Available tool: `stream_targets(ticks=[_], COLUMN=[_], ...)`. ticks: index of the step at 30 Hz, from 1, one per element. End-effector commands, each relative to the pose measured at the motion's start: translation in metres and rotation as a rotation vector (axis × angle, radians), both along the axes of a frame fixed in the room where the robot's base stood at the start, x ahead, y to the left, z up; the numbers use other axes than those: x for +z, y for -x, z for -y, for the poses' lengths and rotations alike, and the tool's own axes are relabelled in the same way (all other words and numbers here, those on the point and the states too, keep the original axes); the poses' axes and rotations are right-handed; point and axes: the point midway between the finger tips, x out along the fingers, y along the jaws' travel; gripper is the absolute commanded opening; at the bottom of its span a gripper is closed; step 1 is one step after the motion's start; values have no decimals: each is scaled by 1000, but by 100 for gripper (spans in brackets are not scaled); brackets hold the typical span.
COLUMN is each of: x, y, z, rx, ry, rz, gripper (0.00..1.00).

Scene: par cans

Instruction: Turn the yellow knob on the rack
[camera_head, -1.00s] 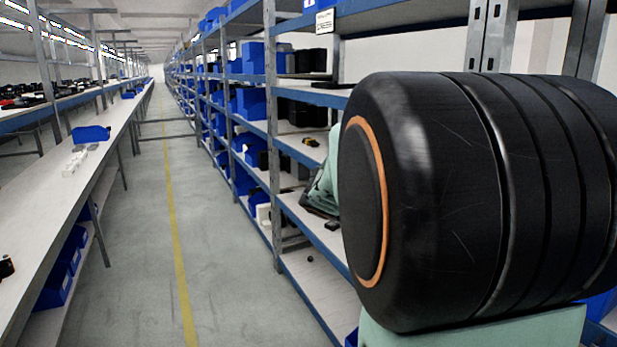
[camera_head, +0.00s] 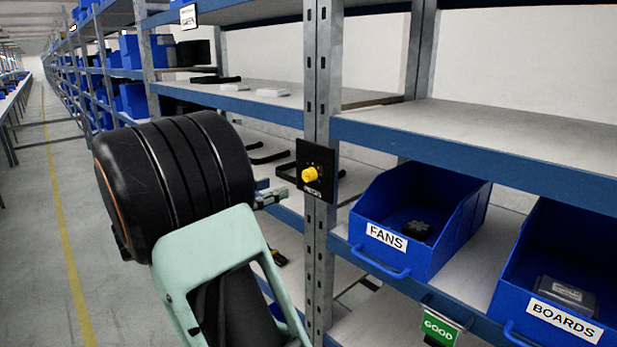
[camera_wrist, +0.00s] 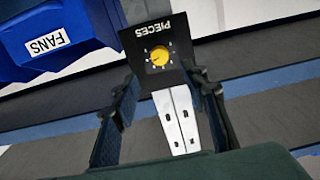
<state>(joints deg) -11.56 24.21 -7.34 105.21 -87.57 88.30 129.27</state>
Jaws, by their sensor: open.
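The yellow knob (camera_head: 310,174) sits on a square black plate (camera_head: 325,185) fixed to a grey rack upright (camera_head: 322,90). In the wrist view the knob (camera_wrist: 160,55) shows upside down, with a dial scale around it and the word PIECES on the plate. My gripper (camera_head: 270,196) is just left of the plate in the head view, partly hidden behind my arm. In the wrist view my gripper (camera_wrist: 163,95) is open and empty. Its two fingers stand either side of the upright, with the knob beyond them and between them, apart from both.
A blue FANS bin (camera_head: 385,250) stands on the shelf right of the upright, with a blue BOARDS bin (camera_head: 555,315) beyond it. A green GOOD tag (camera_head: 440,328) hangs below. Shelf edges run close to the knob. The aisle floor (camera_head: 60,240) at left is clear.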

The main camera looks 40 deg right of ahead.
Motion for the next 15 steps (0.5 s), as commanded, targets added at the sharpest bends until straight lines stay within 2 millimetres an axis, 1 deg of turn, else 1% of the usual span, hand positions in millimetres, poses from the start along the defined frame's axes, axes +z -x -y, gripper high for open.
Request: stream_targets(ticks=[9, 15], x=[1, 1], y=[-3, -6], z=[60, 88], rx=[-6, -4], ry=[0, 0], rz=[-2, -1], gripper=[41, 41])
